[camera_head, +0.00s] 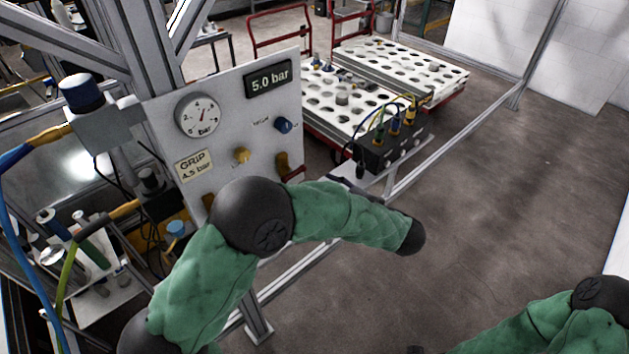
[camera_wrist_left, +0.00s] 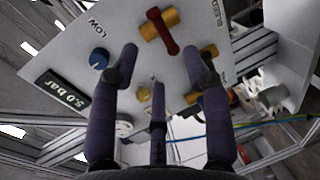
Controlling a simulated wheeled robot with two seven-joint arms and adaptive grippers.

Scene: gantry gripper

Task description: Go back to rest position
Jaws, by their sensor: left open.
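My left gripper (camera_wrist_left: 159,55) is open and empty in the left wrist view, its dark fingers spread in front of the pressure panel (camera_wrist_left: 120,20). A yellow valve with a red lever (camera_wrist_left: 163,30) shows between and beyond the fingertips. The blue knob (camera_wrist_left: 99,58) is left of them, and a small yellow knob (camera_wrist_left: 144,94) is between the fingers. In the head view my green left arm crosses in front of the panel (camera_head: 235,95), and I cannot clearly make out its gripper. My right arm enters at the lower right; its gripper is not in view.
The panel carries a gauge (camera_head: 198,114) and a "5.0 bar" display (camera_head: 269,78). A black box with cables (camera_head: 392,150) sits on the frame rail to the right. Carts with white perforated trays (camera_head: 400,65) stand behind. Floor (camera_head: 490,190) at right is clear.

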